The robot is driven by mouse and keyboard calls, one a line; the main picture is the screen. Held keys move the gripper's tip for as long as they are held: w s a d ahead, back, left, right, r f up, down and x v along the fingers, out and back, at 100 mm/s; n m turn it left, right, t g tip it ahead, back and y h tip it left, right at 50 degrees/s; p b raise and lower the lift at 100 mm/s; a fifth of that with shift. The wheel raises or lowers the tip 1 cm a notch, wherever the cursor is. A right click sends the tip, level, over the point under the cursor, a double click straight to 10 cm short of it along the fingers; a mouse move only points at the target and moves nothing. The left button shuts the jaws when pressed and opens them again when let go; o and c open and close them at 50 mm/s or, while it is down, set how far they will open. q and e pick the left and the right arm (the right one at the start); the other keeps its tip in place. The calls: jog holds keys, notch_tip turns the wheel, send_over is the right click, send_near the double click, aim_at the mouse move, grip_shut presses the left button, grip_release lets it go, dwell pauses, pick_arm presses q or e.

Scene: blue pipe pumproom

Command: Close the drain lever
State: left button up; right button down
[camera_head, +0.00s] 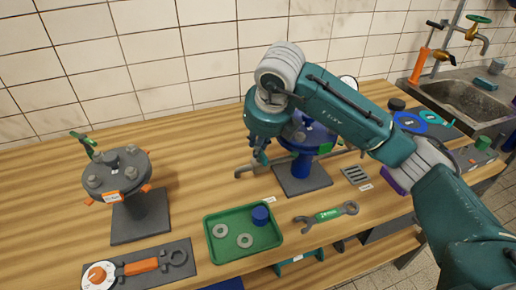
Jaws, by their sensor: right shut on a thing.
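A blue pipe stand (302,167) with a flanged top rises from a dark square base plate (302,183) on the wooden bench. A thin grey-brown pipe (244,172) sticks out low on its left side. My right gripper (262,157) points down at this pipe, left of the stand. It is shut on the drain lever there, which the fingers mostly hide, so its angle cannot be told. My right arm covers much of the stand's top. My left gripper is not in view.
A grey flanged stand (145,212) with a green handle (83,143) is at the left. A green tray (242,258) with washers and a blue cap, a green-marked wrench (327,216) and a floor-drain grate (354,175) lie in front. A sink (465,95) is at the right.

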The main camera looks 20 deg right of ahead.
jog(key=shift+m, duration=0.4)
jog(key=c, duration=1.7)
grip_release()
jog(key=shift+o, duration=0.2)
jog(key=shift+r, duration=0.1)
jog(key=v, duration=1.1)
jog(key=shift+s+r, duration=0.15)
jog(key=shift+r, duration=0.25)
jog(key=shift+a, duration=0.15)
